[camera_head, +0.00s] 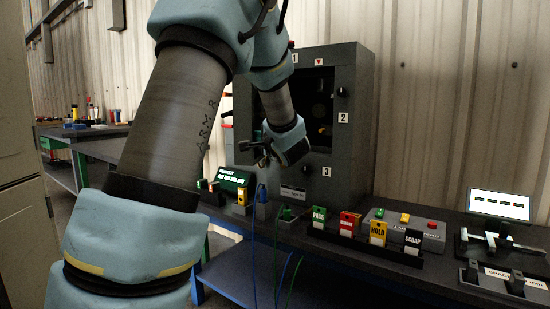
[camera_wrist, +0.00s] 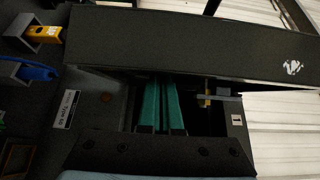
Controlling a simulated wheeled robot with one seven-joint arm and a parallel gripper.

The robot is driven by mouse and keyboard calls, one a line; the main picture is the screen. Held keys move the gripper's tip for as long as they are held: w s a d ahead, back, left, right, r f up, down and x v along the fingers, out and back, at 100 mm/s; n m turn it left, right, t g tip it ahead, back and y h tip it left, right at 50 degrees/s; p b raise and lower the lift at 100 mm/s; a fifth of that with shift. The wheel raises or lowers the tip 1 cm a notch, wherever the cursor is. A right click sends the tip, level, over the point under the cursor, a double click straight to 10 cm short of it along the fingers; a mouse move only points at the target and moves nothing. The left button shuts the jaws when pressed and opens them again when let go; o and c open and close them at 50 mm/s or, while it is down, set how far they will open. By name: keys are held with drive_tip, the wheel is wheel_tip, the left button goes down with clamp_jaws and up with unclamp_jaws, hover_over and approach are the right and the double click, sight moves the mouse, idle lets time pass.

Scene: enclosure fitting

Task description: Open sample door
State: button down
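The dark grey enclosure (camera_head: 350,140) stands on the bench, with white labels 1, 2 and 3 on its front. Its front shows a dark, window-like area, partly hidden by my arm. In the wrist view a broad dark panel (camera_wrist: 180,38) with a white mark stands beside the front, on the side that is left in the head view. I cannot tell for certain that it is the sample door. My gripper (camera_head: 253,147) is at the left of the enclosure front. In the wrist view, its teal fingers (camera_wrist: 161,95) lie close together with a narrow dark gap; any grasp is unclear.
Tags marked PASS (camera_head: 319,216), HOLD (camera_head: 378,232) and SCRAP (camera_head: 412,241) stand in a rack before the enclosure. A yellow-topped item (camera_head: 242,195) and a blue connector (camera_head: 262,193) sit below my gripper. A small screen (camera_head: 499,205) stands at right. Cables hang off the bench front.

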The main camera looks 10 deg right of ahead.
drive_tip(key=w+a+b, duration=0.3)
drive_tip(key=a+b, duration=0.4)
drive_tip(key=b, duration=0.1)
drive_tip(key=w+a+b, duration=0.3)
drive_tip(key=a+b, duration=0.4)
drive_tip(key=a, duration=0.1)
drive_tip(key=shift+a+b, duration=0.15)
drive_tip(key=shift+b, duration=0.2)
